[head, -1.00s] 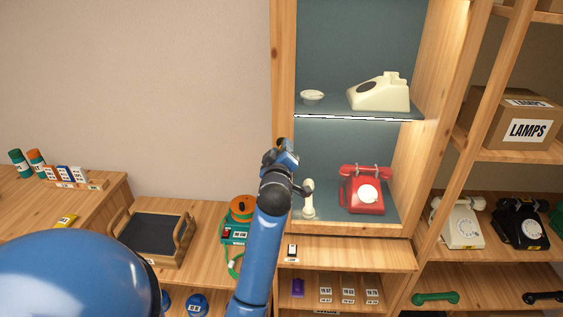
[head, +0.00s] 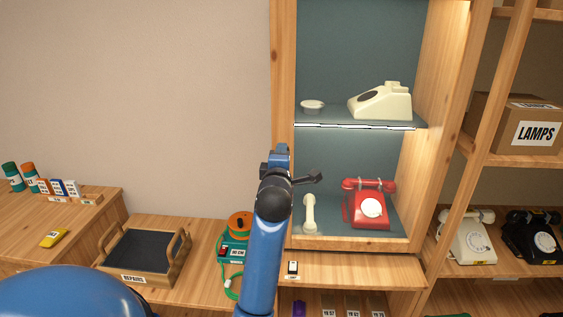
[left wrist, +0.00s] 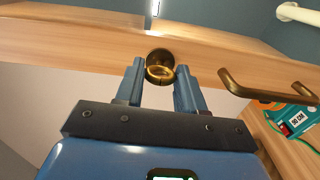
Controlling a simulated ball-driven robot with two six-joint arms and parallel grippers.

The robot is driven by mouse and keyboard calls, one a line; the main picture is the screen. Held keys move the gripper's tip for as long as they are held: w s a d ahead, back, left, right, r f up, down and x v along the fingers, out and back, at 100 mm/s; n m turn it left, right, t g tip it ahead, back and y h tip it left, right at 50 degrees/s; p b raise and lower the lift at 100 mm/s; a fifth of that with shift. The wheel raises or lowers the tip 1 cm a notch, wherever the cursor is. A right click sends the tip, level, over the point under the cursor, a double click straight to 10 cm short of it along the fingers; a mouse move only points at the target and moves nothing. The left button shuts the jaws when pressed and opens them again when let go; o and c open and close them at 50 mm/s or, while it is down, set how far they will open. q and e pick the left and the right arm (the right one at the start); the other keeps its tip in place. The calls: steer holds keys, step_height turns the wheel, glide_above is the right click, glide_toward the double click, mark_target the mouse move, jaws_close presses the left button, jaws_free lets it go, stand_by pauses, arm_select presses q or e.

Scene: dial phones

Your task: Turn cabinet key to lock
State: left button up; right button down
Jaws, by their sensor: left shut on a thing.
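The brass key (left wrist: 160,74) has a ring-shaped bow and sits in a dark round lock (left wrist: 158,57) on a pale wooden rail of the cabinet, in the left wrist view. My left gripper (left wrist: 159,78) has its two blue fingers on either side of the bow and is shut on it. In the head view my left gripper (head: 276,160) is at the left post of the open-looking wooden cabinet (head: 283,90); the key and lock are hidden there behind my arm. My right gripper is in neither view.
A curved brass handle (left wrist: 262,94) is beside the lock. Inside the cabinet are a cream phone body (head: 382,103), a red phone (head: 370,205) and a cream handset (head: 310,214).

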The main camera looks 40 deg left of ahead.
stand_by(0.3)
arm_select(q)
steer(key=o, duration=1)
steer(key=shift+o, duration=0.2)
steer(key=b+v, duration=0.2)
steer(key=v, duration=0.8)
steer(key=shift+s+d, duration=0.2)
steer(key=shift+s, duration=0.15)
